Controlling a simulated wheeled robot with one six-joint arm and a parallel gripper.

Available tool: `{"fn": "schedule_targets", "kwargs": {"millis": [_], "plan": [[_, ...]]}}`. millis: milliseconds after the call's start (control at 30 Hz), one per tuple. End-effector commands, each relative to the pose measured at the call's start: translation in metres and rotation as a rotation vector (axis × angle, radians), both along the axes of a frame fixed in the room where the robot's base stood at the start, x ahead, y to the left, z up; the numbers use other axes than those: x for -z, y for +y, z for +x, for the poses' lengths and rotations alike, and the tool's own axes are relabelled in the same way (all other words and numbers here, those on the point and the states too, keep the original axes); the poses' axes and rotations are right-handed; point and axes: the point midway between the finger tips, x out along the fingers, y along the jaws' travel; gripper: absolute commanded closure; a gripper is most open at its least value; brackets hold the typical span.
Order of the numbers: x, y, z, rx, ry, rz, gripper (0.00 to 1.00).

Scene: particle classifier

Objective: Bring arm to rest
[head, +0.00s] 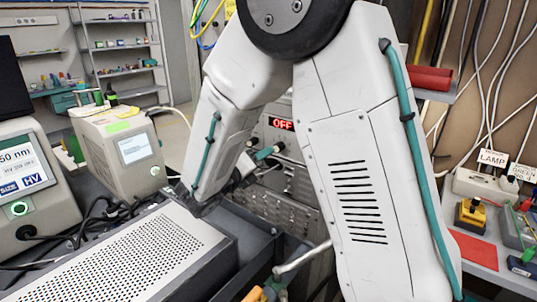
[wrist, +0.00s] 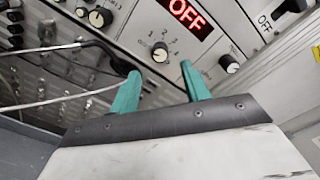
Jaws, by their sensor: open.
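My arm spans the middle of the head view, a white folded arm with teal cables. My gripper (head: 268,153) points at a grey rack panel (head: 285,178). In the wrist view, its two teal fingers (wrist: 160,88) stand apart with nothing between them. I cannot tell whether the fingers touch the panel.
A perforated grey box (head: 125,258) stands at lower left, with two instruments with screens (head: 28,165) and (head: 125,155) behind it. A lever (head: 302,258) juts out near my arm. A bench with a yellow-and-black button (head: 470,214) is at right. White and black cables (wrist: 50,48) cross the panel.

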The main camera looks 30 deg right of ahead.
Motion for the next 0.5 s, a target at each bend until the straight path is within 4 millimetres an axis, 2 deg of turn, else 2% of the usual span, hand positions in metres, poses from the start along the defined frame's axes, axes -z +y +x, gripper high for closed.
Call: {"fn": "schedule_targets", "kwargs": {"millis": [133, 500], "plan": [[0.0001, 0.0137, -0.0053, -0.002, 0.001, 0.000, 0.53], [0.0001, 0.0160, -0.0066, 0.000, 0.001, 0.000, 0.53]]}}
